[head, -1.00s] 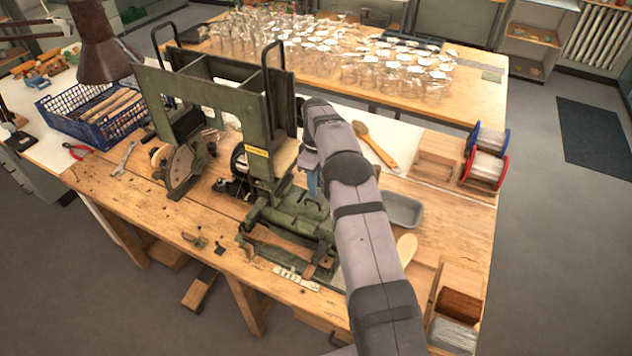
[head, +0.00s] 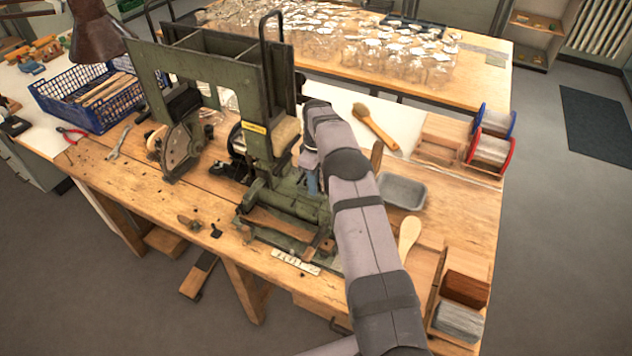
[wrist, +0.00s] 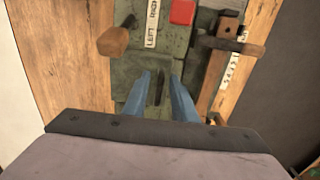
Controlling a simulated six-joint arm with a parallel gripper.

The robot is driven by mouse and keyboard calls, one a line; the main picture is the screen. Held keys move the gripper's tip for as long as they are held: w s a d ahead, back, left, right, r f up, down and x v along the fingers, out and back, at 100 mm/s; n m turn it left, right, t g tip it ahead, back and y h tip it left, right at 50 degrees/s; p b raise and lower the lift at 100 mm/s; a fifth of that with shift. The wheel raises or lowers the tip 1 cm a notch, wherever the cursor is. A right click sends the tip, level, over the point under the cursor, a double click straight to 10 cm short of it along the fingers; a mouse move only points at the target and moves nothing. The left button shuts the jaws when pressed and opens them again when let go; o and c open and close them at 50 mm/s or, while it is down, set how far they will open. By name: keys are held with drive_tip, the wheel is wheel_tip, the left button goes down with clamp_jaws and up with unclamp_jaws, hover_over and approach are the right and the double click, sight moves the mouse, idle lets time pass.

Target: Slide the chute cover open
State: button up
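The green tufting machine (head: 225,95) stands on the wooden bench, and my gripper (head: 312,183) is low over the right part of its bed, partly hidden by my arm. In the wrist view my gripper (wrist: 160,76) has two blue fingers, apart, pointing at the green bed (wrist: 128,80). A thin dark upright piece (wrist: 158,86) shows between the fingers; I cannot tell whether they touch it. The chute cover cannot be told apart clearly from the green bed parts.
A red block (wrist: 182,12) and a white label strip (wrist: 152,24) are beyond the fingers. A grey tray (head: 402,191), a brush (head: 376,128) and a wooden paddle (head: 408,238) lie right of the machine. A blue crate (head: 92,98) stands at the left.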

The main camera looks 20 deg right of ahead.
drive_tip(key=shift+f, duration=0.15)
drive_tip(key=shift+s, duration=0.1)
clamp_jaws()
drive_tip(key=shift+s+a, duration=0.1)
drive_tip(key=shift+a, duration=0.05)
drive_tip(key=s+a+p, duration=0.3)
drive_tip(key=s+a, duration=0.2)
drive_tip(key=s, duration=0.1)
drive_tip(key=shift+a+f, duration=0.15)
drive_tip(key=shift+a, duration=0.2)
idle(0.8)
